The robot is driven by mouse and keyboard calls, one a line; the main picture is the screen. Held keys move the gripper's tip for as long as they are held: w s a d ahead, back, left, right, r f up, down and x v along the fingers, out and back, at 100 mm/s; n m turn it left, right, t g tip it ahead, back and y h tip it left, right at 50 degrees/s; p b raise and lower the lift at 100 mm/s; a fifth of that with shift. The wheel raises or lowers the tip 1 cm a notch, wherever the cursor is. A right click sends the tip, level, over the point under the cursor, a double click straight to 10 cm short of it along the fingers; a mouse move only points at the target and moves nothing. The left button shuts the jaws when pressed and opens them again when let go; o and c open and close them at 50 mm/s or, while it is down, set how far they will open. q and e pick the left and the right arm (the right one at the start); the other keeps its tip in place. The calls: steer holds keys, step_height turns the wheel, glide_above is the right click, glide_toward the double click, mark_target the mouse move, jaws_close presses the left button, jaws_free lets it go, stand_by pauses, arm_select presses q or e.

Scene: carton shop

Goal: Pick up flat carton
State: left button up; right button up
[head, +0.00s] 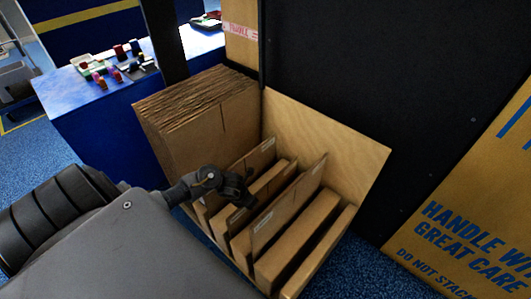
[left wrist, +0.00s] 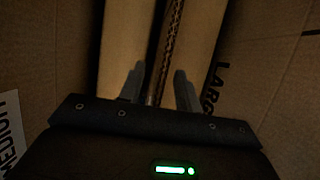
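A wooden rack (head: 345,223) stands on the floor with several brown flat cartons (head: 290,205) upright in its slots. My left gripper (head: 238,190) is over the rack's front-left slots in the head view. In the left wrist view the gripper (left wrist: 159,80) is open, with its two fingers apart. The corrugated edge of a flat carton (left wrist: 172,38) runs between the fingers, and I see no clear grip on it. Printed cartons stand on both sides, one marked LARGE (left wrist: 219,88) and one marked MEDIUM (left wrist: 10,133). My right gripper is not in view.
A thick stack of flat cardboard (head: 205,115) stands behind the rack's left end. A blue table (head: 100,120) with small items is at the back left. A dark wall (head: 400,80) and a large printed carton panel (head: 470,220) bound the right.

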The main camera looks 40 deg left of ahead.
arm_select(q)
steer(key=shift+w+f, duration=0.25)
steer(key=shift+f, duration=0.4)
jaws_close()
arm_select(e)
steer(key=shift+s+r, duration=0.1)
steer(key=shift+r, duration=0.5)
arm_select(q)
steer(key=shift+r, duration=0.15)
